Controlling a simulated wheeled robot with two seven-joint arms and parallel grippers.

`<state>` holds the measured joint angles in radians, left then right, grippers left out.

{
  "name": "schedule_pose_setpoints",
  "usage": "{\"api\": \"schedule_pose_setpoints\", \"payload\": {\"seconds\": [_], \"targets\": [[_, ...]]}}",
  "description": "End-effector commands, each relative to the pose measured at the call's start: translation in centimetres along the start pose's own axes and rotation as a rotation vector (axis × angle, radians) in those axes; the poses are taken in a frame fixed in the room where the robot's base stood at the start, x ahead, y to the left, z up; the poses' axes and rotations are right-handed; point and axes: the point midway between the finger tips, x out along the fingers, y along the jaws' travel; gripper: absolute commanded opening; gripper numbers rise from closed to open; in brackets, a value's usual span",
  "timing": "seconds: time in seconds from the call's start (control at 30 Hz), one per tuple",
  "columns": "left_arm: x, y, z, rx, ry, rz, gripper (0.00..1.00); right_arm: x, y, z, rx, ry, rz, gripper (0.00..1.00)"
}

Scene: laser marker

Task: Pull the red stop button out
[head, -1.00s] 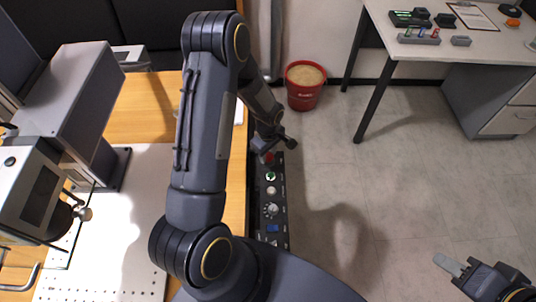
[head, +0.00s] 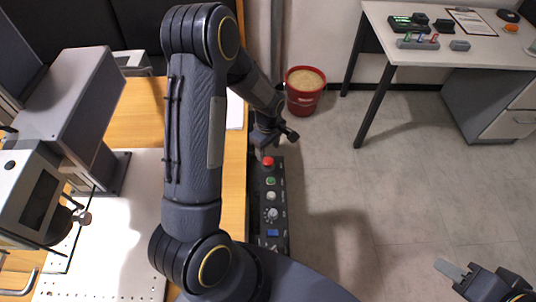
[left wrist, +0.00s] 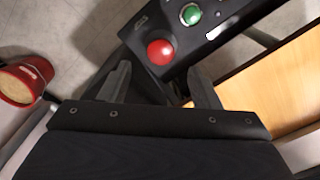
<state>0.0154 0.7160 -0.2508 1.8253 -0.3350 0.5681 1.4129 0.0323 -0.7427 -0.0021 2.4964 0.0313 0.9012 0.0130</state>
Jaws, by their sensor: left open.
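The red stop button (head: 268,161) sits at the far end of a black control panel (head: 262,213) along the table's right edge. In the left wrist view the red button (left wrist: 160,52) is a round red knob just ahead of my left gripper (left wrist: 160,80). Its two fingers are open, apart from the button, with nothing between them. In the head view my left gripper (head: 263,146) is just beyond the button, partly hidden by my arm. My right gripper (head: 455,270) is at the lower right; only part of it shows, away from the panel.
A green button (left wrist: 190,14) is beside the red one on the panel. A red bucket (head: 305,92) stands on the floor beyond. The wooden table (head: 140,112) carries the laser marker (head: 72,95). A white desk (head: 440,52) is at the upper right.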

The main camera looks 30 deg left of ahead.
Motion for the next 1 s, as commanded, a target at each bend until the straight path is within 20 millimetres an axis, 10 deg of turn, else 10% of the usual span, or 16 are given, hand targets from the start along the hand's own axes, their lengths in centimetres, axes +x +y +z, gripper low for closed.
{"api": "schedule_pose_setpoints", "payload": {"seconds": [0.8,1.0], "targets": [[-2.9,-0.1,0.0,0.002,-0.002,0.001,0.57,0.1,0.1,0.1,0.000,0.000,0.000,0.36],[-7.8,-1.4,0.6,0.107,-0.039,0.079,0.57,0.1,0.0,0.1,0.000,0.000,0.000,0.36]]}}
